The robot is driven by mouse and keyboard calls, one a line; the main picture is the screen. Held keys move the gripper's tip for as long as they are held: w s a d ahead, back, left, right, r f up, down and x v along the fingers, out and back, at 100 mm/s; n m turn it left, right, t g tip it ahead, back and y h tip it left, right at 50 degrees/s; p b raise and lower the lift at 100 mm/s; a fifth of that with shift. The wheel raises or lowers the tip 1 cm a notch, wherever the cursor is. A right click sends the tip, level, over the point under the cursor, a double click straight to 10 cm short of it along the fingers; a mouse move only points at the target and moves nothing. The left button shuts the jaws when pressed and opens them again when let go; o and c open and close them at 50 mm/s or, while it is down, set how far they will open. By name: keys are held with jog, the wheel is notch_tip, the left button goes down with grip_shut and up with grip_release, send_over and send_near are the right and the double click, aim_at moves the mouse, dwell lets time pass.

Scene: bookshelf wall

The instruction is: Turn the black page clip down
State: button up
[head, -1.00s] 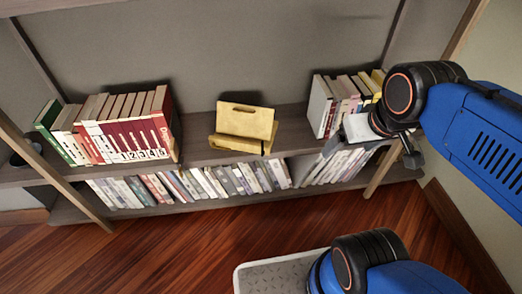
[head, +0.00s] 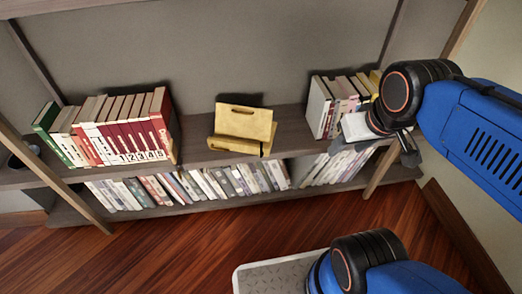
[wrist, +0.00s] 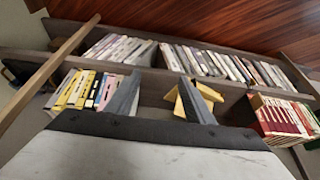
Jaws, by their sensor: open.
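A yellow book stand (head: 243,124) with a slot near its top stands on the middle shelf, between two groups of books. Part of the stand (wrist: 186,107) shows in the wrist view behind a finger. I cannot make out the black page clip in either view. My gripper (wrist: 162,100) is open, its two grey fingers apart with nothing held between them. In the head view my gripper (head: 408,150) is at the right, in front of the right-hand books and well to the right of the stand.
Red, white and green books (head: 120,130) stand left of the stand. More books (head: 335,105) stand to its right, near my arm. The lower shelf holds a row of books (head: 225,182). A wooden post (head: 383,168) rises at the right front. Shelf room beside the stand is clear.

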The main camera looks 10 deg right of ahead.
jog(key=shift+m+g, duration=0.5)
jog(key=w, duration=0.2)
jog(key=w+a, duration=0.1)
jog(key=w, duration=0.1)
jog(key=w+a+r, duration=0.1)
jog(key=w, duration=0.1)
jog(key=shift+a, duration=0.25)
jog(key=c, duration=0.4)
jog(key=m+g, duration=0.4)
send_over(261, 146)
notch_tip(261, 146, down, 6)
jog(key=shift+c, duration=0.2)
jog(key=f, duration=1.7)
jog(key=shift+w+d+f, duration=0.1)
jog(key=shift+w, duration=0.2)
grip_shut()
